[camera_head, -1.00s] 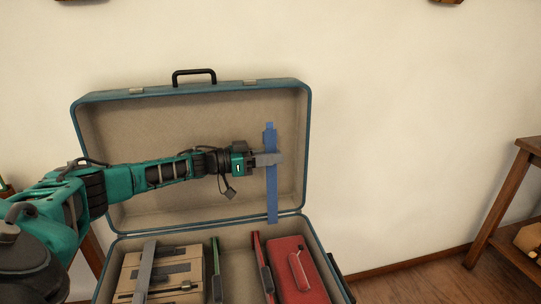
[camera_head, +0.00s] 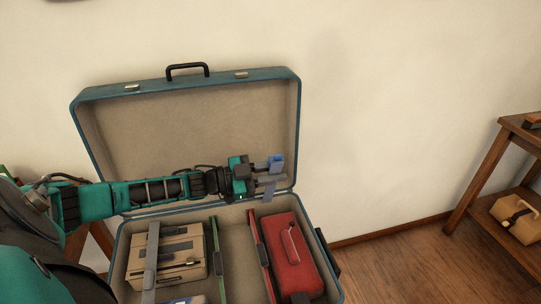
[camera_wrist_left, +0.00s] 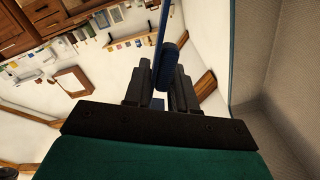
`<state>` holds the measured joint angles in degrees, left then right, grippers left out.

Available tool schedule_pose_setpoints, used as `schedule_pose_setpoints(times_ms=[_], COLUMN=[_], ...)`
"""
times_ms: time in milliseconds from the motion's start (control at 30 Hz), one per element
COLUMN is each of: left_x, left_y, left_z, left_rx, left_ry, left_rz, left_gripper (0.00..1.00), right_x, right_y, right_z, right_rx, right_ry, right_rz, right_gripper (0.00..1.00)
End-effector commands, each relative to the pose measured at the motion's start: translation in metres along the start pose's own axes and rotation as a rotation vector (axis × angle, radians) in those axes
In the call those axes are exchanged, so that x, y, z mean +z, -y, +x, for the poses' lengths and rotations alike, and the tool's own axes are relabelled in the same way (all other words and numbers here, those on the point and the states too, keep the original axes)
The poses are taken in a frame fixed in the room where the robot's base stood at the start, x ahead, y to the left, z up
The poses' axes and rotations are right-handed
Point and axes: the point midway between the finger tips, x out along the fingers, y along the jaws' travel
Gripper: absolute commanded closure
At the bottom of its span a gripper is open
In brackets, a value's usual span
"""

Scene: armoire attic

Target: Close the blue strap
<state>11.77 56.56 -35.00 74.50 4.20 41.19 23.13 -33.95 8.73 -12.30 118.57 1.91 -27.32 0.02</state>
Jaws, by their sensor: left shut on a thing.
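The blue strap (camera_head: 276,161) shows as a short blue end at my left gripper, in front of the lower right of the lid. My left gripper (camera_head: 268,174) is shut on it. In the left wrist view the strap (camera_wrist_left: 162,25) runs up as a thin blue line from between the dark fingers (camera_wrist_left: 160,82). The teal suitcase (camera_head: 129,215) stands open with its beige-lined lid (camera_head: 190,130) upright. The rest of the strap is hidden or foreshortened in the head view. My right gripper is not in view.
In the suitcase's base are a tan case (camera_head: 185,250) with a grey strap (camera_head: 151,255) across it, a green strap (camera_head: 222,240), a red strap (camera_head: 257,245) and a red case (camera_head: 283,270). A wooden shelf (camera_head: 480,185) stands at the right. The floor between is clear.

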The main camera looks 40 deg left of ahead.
Motion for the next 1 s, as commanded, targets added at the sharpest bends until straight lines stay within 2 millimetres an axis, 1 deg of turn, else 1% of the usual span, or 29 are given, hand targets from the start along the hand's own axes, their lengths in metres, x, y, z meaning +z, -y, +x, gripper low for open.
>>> schedule_pose_setpoints(times_ms=[200,600,633,800,1000], left_x=[-0.0004,0.0002,0.0003,0.0002,0.0001], left_y=[-0.0103,-0.0118,-0.0118,-0.0114,-0.0111], left_z=[-0.0003,-0.0002,-0.0002,-0.0001,-0.0002], left_rx=[0.002,0.002,0.002,0.002,0.001], left_ry=[-0.001,-0.001,-0.001,-0.001,-0.001], left_rz=[0.044,0.050,0.050,0.050,0.050], left_gripper=[1.00,1.00,0.73,0.57,0.57], right_x=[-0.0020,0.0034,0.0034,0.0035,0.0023], right_y=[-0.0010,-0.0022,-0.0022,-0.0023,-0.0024], right_z=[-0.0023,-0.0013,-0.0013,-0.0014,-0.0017], right_rx=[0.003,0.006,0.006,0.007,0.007], right_ry=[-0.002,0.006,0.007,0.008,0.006], right_rz=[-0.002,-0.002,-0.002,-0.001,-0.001], right_gripper=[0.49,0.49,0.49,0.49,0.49])
